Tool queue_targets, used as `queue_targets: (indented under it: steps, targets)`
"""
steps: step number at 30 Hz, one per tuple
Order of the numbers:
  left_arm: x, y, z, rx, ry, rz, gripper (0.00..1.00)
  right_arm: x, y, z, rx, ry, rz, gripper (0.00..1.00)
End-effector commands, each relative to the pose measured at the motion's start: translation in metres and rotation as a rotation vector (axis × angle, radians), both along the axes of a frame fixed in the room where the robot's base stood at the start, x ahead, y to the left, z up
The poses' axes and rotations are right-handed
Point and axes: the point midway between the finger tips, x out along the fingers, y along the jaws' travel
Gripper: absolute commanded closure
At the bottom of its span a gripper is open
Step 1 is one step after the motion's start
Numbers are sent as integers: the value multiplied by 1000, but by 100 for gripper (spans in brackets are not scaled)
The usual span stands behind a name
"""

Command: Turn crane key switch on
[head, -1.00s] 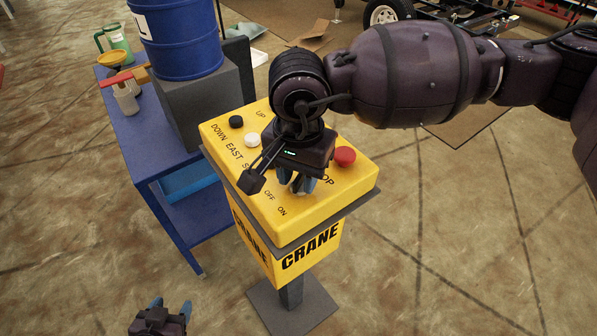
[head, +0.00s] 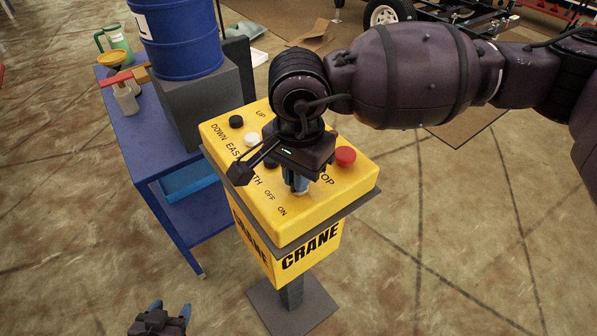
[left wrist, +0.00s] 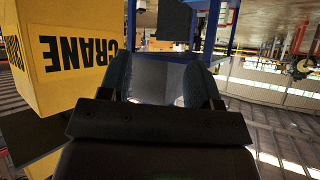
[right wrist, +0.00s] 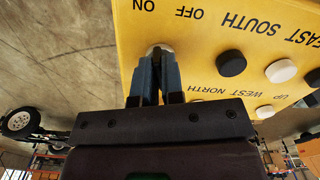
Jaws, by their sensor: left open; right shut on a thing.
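The yellow crane control box (head: 340,200) stands on a dark post, with OFF and ON printed on its top face. In the right wrist view the box (right wrist: 190,65) fills the upper right, and the key switch (right wrist: 160,50) is a round metal piece near the ON and OFF words. My right gripper (head: 297,187) is over the box top, shut on the key switch; in the right wrist view its fingertips (right wrist: 158,58) meet there. The key itself is mostly hidden between the fingers. My left gripper (head: 165,310) is open and empty, low in front of the box; its fingers (left wrist: 165,72) show apart.
A red stop button (head: 345,156) sits right of my right gripper. Black (head: 236,121) and white (head: 251,139) buttons lie to its left. A blue table (head: 150,150) with a blue barrel (head: 180,45) stands behind left. Floor to the right is clear.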

Motion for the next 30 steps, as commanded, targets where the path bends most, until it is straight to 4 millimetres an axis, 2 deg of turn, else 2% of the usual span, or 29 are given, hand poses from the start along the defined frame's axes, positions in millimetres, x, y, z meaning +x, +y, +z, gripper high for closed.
queue_targets:
  steps: [6,18,30]
  targets:
    - [5,-1,3,0,-10,-2,43,1,0,1,0,-1,-199,100]
    - [0,0,5,0,-5,0,43,1,1,1,0,-1,-567,100]
    - [-7,2,2,1,11,5,43,2,1,1,0,-3,-806,100]
